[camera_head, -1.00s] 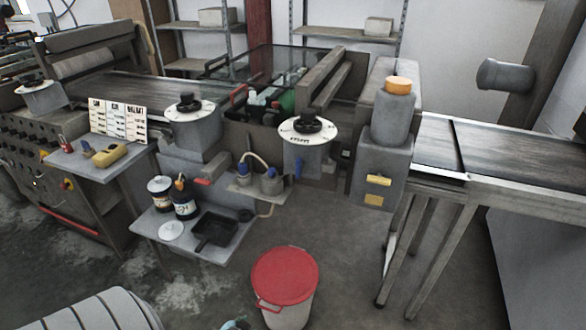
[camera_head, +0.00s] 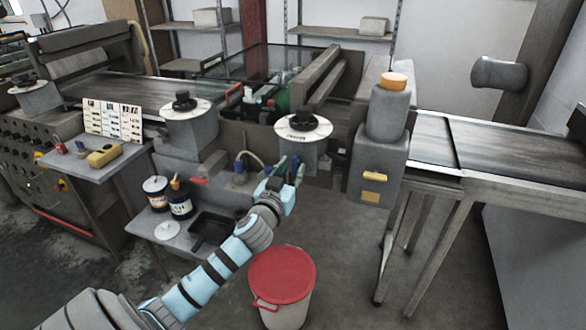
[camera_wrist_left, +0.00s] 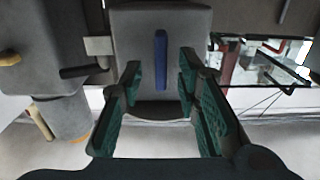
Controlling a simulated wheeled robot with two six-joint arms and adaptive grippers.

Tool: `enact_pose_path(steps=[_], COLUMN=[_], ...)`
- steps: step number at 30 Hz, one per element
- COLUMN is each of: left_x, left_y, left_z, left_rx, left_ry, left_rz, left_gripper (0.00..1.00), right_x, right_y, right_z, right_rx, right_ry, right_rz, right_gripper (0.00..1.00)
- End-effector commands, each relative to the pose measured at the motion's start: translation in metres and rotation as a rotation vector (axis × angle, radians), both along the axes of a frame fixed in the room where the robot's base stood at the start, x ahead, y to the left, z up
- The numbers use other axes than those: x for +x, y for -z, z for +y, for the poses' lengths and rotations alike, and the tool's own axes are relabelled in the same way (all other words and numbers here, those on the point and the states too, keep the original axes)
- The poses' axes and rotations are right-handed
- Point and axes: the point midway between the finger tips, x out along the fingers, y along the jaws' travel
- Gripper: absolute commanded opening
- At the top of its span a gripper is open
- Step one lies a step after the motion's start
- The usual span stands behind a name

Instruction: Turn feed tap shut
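A slim blue bar handle (camera_wrist_left: 161,60), which looks like the feed tap, is on the grey housing (camera_wrist_left: 145,25) in the left wrist view. It stands upright in that picture. My left gripper (camera_head: 292,171) is open, its green-padded fingers on either side of the bar's line and not visibly closed on it. In the head view the gripper is just below the white-dialled grey pedestal (camera_head: 303,154), and it hides the blue handle there. My right gripper is not in view.
A red-lidded bucket (camera_head: 282,272) stands on the floor below my left arm. A low shelf holds jars (camera_head: 181,204) and a black tray (camera_head: 210,229). A grey cylinder with an orange cap (camera_head: 393,82) stands to the right.

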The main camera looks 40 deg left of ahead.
Motion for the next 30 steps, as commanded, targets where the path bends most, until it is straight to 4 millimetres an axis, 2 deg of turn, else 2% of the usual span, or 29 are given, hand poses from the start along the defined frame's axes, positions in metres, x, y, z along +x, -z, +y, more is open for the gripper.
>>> enact_pose_path(steps=[4,11,16,17,30], left_x=[0.0100,0.0105,0.0105,0.0105,0.0103], left_y=[-0.0003,0.0000,0.0001,0.0001,-0.0001], left_z=[0.0035,0.0036,0.0034,0.0033,0.0030], left_rx=[0.000,0.001,0.000,0.000,0.040], left_ry=[0.000,0.001,0.001,0.001,0.001], left_rz=[-0.001,0.000,0.000,0.000,0.015], left_gripper=[0.30,0.28,0.01,0.00,0.00], right_x=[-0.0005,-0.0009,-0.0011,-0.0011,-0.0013], right_y=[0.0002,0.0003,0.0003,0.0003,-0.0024], right_z=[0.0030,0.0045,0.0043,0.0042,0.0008], right_rx=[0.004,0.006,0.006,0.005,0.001], right_ry=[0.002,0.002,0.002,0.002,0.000], right_rz=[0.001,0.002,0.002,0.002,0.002], right_gripper=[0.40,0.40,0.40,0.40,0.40])
